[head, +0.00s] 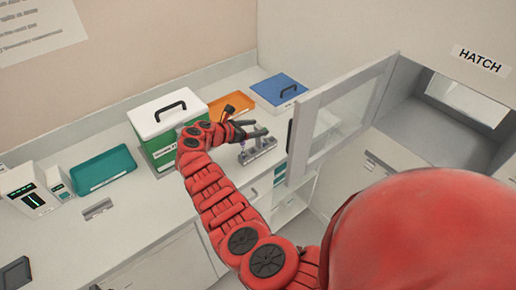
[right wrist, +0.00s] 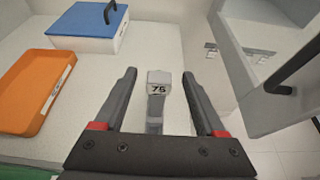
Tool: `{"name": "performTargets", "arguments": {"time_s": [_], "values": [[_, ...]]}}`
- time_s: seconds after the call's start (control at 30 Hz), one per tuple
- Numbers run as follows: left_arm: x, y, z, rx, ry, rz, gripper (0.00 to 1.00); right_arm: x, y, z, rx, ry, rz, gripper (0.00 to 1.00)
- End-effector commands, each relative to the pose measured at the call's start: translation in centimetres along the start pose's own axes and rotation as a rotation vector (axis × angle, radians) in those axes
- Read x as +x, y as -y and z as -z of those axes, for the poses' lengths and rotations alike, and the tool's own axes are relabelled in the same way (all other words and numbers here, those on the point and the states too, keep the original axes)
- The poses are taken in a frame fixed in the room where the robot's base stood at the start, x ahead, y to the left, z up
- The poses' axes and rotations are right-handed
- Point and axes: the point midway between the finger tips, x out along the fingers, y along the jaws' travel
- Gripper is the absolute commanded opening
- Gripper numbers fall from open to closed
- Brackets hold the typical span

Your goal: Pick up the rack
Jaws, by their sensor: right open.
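The rack (head: 259,149) is a small grey piece standing on the white counter near its front edge. My left gripper is not in view.
A green box with a white lid (head: 166,106), an orange tray (head: 231,103) and a blue-lidded box (head: 279,89) stand behind. A teal tray (head: 103,169) lies left. A glass door (head: 338,116) stands close on the right.

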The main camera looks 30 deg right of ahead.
Motion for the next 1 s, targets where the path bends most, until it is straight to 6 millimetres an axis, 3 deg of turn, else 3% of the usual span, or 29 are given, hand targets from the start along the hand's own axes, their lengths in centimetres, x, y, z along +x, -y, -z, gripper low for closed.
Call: {"name": "performTargets", "arguments": {"time_s": [0.3, 0.6, 1.0], "values": [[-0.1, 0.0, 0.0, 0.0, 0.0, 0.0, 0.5, 4.2, 0.1, 0.5, -0.004, -0.001, 0.005, 0.72], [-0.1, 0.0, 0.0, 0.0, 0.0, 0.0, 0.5, 4.5, 0.0, 0.4, -0.003, 0.0, 0.001, 0.71], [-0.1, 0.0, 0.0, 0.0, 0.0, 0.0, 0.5, 4.4, 0.0, 0.4, -0.003, 0.0, 0.001, 0.0]]}}
